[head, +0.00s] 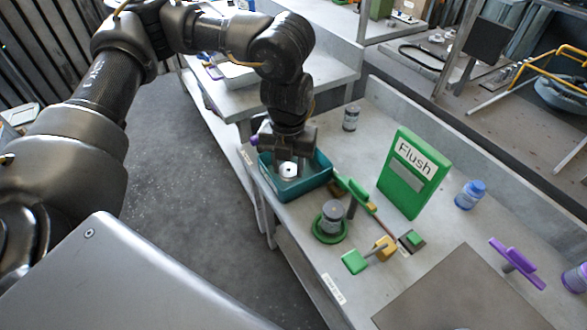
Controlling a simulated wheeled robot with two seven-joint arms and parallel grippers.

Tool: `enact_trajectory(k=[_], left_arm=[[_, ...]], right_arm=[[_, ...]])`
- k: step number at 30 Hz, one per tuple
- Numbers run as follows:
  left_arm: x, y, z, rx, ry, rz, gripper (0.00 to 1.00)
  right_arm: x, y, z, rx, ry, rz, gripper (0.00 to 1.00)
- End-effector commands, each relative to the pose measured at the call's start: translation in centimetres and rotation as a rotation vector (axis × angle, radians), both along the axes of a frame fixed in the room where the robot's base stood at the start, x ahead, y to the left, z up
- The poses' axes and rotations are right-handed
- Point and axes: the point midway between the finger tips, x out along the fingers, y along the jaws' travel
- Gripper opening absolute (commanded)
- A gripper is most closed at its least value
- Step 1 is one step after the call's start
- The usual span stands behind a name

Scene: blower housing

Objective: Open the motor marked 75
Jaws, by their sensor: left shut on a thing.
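My left gripper (288,158) points down into a teal open bin (318,182) near the bench's left edge. It is shut on a small part with a white round top (287,171); the fingers hide much of it. A grey cylinder (331,213) stands upright on a round green base (329,234), just in front of the bin. I cannot read a 75 on anything, so I cannot tell which thing is the marked motor. My right gripper is not in view.
A green "Flush" panel (412,172), a blue jar (469,194) and a grey jar (350,118) stand on the bench. Green and yellow parts (384,247) lie near the cylinder. A purple handle (516,262) is at right by a grey mat (455,300).

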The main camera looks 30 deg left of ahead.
Motion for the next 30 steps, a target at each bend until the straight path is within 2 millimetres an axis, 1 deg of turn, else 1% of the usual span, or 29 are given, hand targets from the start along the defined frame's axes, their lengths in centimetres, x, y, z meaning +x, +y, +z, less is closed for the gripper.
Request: enact_trajectory(k=[5,10,12,15,18,21,26,29,30], left_arm=[[3.4,2.0,-1.6,0.001,0.002,0.014,0.11],[7.3,4.1,-3.7,0.001,0.003,0.014,0.11],[8.3,4.6,-5.5,0.001,0.005,0.01,0.11],[9.6,5.3,-7.2,0.0,0.004,0.01,0.11],[10.5,5.7,-8.3,0.001,0.001,0.007,0.11],[11.0,5.9,-8.9,0.0,0.0,0.005,0.11],[11.2,6.0,-9.0,0.0,-0.001,0.002,0.11],[11.6,6.4,-9.9,0.002,0.002,0.007,0.11],[11.5,6.3,-10.6,0.001,0.004,0.004,0.11]], right_arm=[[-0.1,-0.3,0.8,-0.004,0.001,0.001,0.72],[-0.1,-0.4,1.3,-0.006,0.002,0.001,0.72],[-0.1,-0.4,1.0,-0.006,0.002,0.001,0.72],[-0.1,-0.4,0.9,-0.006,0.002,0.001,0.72],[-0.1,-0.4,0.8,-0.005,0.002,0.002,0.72],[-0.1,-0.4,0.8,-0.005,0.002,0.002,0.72],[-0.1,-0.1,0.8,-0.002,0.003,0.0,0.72],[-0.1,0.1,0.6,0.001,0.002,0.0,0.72],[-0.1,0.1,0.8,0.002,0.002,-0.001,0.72]])
